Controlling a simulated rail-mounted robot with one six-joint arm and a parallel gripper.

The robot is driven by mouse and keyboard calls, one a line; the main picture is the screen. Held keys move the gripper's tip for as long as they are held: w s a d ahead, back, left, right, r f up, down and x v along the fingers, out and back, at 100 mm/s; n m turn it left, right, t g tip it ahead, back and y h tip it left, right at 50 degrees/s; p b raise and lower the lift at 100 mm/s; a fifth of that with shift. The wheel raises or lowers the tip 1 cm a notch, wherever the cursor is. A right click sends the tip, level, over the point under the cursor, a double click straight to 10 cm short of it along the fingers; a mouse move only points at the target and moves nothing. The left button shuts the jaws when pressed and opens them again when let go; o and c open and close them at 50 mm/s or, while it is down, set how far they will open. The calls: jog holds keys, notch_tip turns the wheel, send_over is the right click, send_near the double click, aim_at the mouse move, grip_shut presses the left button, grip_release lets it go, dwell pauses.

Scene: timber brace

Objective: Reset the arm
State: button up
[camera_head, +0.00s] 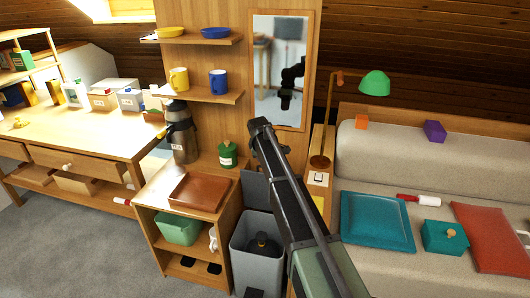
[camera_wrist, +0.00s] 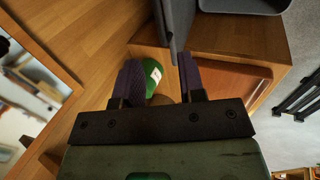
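My gripper (camera_wrist: 160,82) shows in the wrist view with its two dark fingers spread apart. I see nothing gripped between them. A green jar (camera_wrist: 153,76) with a white label shows beyond the gap, partly hidden by the left finger. In the head view my arm rises from the bottom to the middle, and the fingers cannot be made out there. The green jar (camera_head: 228,154) stands on the wooden cabinet (camera_head: 229,217), left of my arm. A brown tray (camera_head: 198,191) lies on the cabinet in front of it.
A grey bin (camera_head: 256,262) stands beside the cabinet, close to my arm. A mirror (camera_head: 278,72) and shelves with mugs (camera_head: 179,79) and bowls are behind. A green lamp (camera_head: 374,84) and a sofa with cushions (camera_head: 376,222) are right. A workbench (camera_head: 90,142) is left.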

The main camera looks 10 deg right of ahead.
jog(key=s+a+r+m+g+p, duration=0.1)
jog(key=s+r+m+p, duration=0.2)
jog(key=s, duration=1.1)
jog(key=s+a+r+m+g+y+p, duration=0.1)
jog(key=s+r+m+g+p, duration=0.1)
jog(key=s, duration=1.2)
jog(key=s+a+r+m+g+y+p, duration=0.1)
jog(key=s+r+m+p, duration=0.3)
jog(key=s, duration=1)
jog(key=shift+m+p, duration=0.7)
jog(key=shift+m, duration=1.1)
jog(key=shift+r, duration=0.1)
